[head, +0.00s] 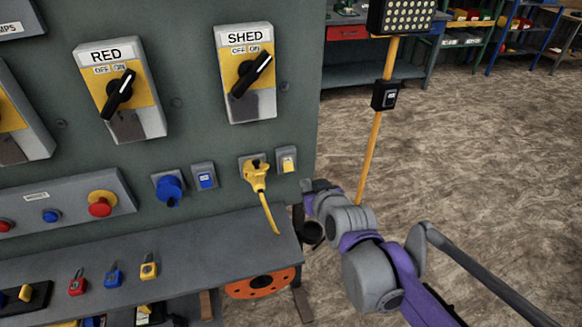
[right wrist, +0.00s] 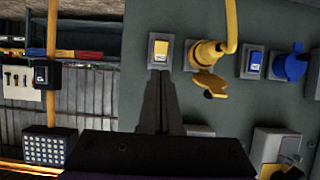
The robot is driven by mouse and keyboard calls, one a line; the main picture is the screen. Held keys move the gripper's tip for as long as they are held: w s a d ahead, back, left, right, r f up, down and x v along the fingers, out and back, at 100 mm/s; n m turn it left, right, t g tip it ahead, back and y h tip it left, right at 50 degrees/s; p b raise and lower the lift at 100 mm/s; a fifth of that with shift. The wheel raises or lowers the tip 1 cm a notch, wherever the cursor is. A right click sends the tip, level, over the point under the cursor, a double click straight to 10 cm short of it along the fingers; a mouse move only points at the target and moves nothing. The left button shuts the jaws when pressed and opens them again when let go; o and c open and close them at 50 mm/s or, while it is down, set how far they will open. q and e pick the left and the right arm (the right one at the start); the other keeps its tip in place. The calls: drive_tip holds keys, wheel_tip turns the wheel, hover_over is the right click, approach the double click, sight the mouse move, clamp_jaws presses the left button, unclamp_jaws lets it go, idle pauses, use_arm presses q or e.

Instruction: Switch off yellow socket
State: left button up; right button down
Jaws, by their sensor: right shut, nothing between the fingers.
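The yellow socket (head: 257,178) is on the grey-green panel with a yellow plug and cable in it. Its small switch (head: 287,161), a yellow rocker in a grey box, sits just to its right. In the right wrist view, which is upside down, the switch (right wrist: 160,49) is straight ahead of my right gripper (right wrist: 158,73), with the socket (right wrist: 208,54) beside it. My right gripper (head: 311,188) is shut and empty, low and right of the switch in the head view. I cannot tell whether the fingertips touch the switch box. My left gripper is out of view.
A blue socket (head: 170,188) and its blue switch (head: 205,177) are further left. The RED (head: 119,92) and SHED (head: 246,75) rotary switches are above. A grey shelf (head: 200,253) with small padlocks juts out below. A yellow lamp pole (head: 374,140) stands right.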

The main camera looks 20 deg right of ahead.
sight(290, 168)
drive_tip(key=shift+s, duration=0.15)
drive_tip(key=b+x, duration=0.1)
drive_tip(key=x, duration=1.3)
drive_tip(key=shift+b, duration=0.35)
drive_tip(key=shift+w+f, duration=0.2)
drive_tip(key=shift+r, duration=0.1)
drive_tip(key=shift+w+r+p, duration=0.1)
drive_tip(key=shift+r+p, duration=0.55)
drive_tip(key=shift+r, duration=0.05)
